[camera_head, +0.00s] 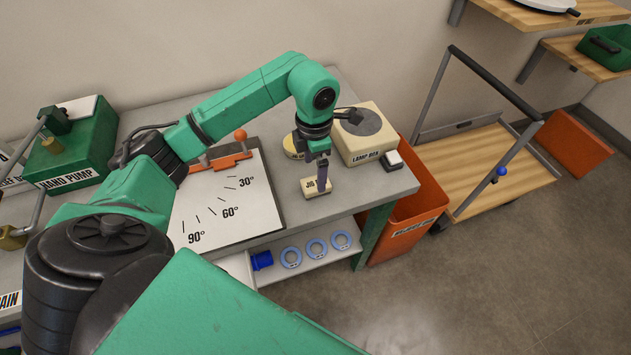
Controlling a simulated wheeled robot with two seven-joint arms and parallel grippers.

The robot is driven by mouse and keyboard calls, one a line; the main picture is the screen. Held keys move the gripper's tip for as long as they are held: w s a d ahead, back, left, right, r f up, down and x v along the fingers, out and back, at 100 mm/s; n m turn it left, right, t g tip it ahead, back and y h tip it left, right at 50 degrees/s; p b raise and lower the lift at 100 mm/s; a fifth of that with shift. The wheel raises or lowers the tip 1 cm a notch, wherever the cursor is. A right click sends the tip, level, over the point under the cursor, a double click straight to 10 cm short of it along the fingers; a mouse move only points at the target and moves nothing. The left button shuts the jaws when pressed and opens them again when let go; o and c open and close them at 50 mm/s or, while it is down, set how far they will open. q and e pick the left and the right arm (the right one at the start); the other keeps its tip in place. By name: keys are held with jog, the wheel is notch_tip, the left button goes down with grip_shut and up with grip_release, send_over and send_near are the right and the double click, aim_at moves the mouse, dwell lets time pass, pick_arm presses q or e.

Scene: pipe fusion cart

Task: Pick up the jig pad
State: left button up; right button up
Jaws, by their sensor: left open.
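The jig pad (313,189) is a small cream block with dark lettering, partly covered by my gripper. It rests on the grey table near its front right edge. My left gripper (322,184) points down at the pad from above, with its fingers at the pad's right part. It is open; whether the fingers touch the pad I cannot tell. My right gripper does not show.
The lamp box (363,143) stands behind and right of the pad. A round cream item (293,147) is partly behind my wrist. The angle board (250,213) lies to the left, the green hand pump (75,150) farther left. An orange bin (414,203) stands beyond the table's right edge.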

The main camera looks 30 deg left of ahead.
pick_arm(q)
notch_tip(320, 180, down, 4)
jog(key=shift+w+a+f+p, duration=0.15)
jog(key=shift+f+p, duration=0.1)
jog(key=shift+p, duration=0.95)
jog(key=shift+f, duration=0.4)
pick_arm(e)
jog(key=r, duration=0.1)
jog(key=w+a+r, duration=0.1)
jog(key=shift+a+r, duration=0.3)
pick_arm(q)
jog(key=c, duration=1.4)
jog(key=shift+c, duration=0.2)
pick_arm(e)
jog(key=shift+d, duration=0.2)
pick_arm(q)
jog(key=shift+r, duration=0.1)
jog(key=shift+r, duration=0.2)
notch_tip(320, 180, up, 8)
jog(key=b, duration=0.3)
notch_tip(320, 180, up, 12)
jog(key=f+p, duration=0.1)
jog(key=p, duration=0.1)
send_over(314, 183)
jog(key=shift+r, duration=0.25)
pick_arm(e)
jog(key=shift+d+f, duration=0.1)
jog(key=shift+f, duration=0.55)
